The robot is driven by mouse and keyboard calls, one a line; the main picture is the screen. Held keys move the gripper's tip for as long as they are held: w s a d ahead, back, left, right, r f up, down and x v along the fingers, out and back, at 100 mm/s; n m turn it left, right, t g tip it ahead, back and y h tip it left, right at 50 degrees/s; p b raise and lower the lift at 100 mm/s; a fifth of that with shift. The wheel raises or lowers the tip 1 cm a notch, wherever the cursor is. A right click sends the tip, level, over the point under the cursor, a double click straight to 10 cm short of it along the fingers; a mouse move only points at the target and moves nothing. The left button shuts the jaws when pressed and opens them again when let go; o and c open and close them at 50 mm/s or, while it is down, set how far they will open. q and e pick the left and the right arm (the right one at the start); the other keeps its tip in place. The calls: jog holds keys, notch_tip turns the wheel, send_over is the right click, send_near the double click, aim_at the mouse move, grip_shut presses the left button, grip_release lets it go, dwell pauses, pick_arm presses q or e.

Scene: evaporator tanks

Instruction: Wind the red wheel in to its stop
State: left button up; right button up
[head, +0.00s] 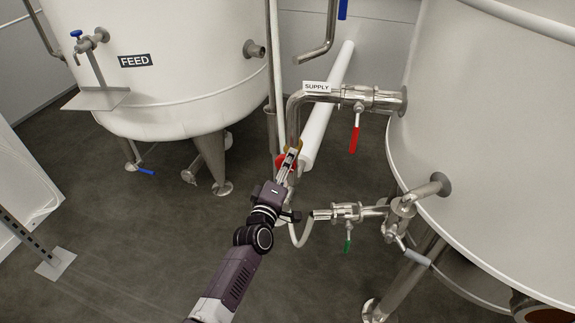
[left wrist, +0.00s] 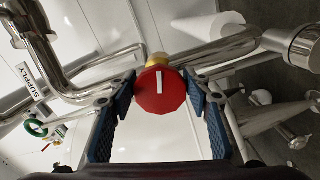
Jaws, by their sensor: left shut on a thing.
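The red wheel (left wrist: 160,93) is a faceted red knob with a white bar marked on its face. It sits in front of a yellow collar (left wrist: 158,60) on the steel pipework. In the left wrist view the white bar stands almost upright. My left gripper (left wrist: 160,88) is shut on the wheel, one blue finger at each side of it. In the head view the wheel (head: 282,161) shows only as a bit of red behind my left gripper (head: 288,163), which hides most of it. My right gripper is not in view.
The SUPPLY pipe (head: 293,108) rises just behind the wheel and runs right to a valve with a red lever (head: 354,138). A lower valve has a green handle (head: 348,245). The FEED tank (head: 190,75) stands at left, another white tank (head: 490,130) at right.

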pick_arm(q)
jog(key=shift+f, duration=0.1)
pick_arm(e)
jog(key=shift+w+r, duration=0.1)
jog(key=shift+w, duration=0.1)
pick_arm(q)
jog(key=o, duration=1.1)
jog(key=v, duration=1.2)
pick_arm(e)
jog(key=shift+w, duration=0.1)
